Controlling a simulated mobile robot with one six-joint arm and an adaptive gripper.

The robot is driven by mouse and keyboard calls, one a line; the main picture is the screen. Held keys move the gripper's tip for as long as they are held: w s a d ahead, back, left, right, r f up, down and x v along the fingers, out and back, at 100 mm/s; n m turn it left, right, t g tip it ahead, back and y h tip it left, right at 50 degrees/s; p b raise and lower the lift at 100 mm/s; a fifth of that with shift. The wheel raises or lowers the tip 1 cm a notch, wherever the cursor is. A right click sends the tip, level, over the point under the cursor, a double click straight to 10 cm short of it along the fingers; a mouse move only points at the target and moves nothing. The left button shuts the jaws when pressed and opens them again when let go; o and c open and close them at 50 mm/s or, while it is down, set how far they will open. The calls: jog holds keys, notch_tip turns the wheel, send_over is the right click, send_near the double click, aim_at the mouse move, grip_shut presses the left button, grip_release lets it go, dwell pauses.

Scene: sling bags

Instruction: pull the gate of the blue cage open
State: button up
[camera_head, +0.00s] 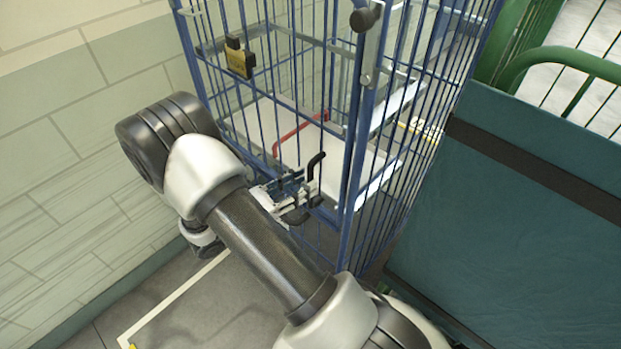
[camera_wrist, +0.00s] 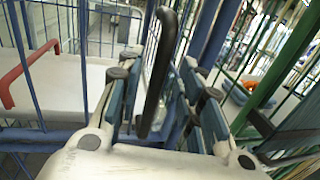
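The blue cage (camera_head: 355,140) stands upright in the middle of the head view, with its barred gate facing my arm. A black handle (camera_head: 316,163) sticks out low on the gate side; it also shows in the wrist view (camera_wrist: 158,75), rising between my fingers. My gripper (camera_head: 297,193) is at this handle, close to the bars. In the wrist view its two fingers stand apart on either side of the handle, with gaps visible. Contact with the handle cannot be made out. The gate appears closed. Part of the gate's lower left is hidden behind my arm.
A brass padlock (camera_head: 239,58) hangs on the bars, and a dark knob (camera_head: 364,18) is at the cage's upper post. A white shelf with a red bar (camera_head: 300,128) is inside. A green-framed cart with a teal panel (camera_head: 510,220) stands right. A tiled wall (camera_head: 70,130) is left.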

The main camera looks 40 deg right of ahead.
aim_at(311, 179)
jog(key=shift+s+d, duration=0.2)
jog(key=shift+d, duration=1.4)
grip_shut()
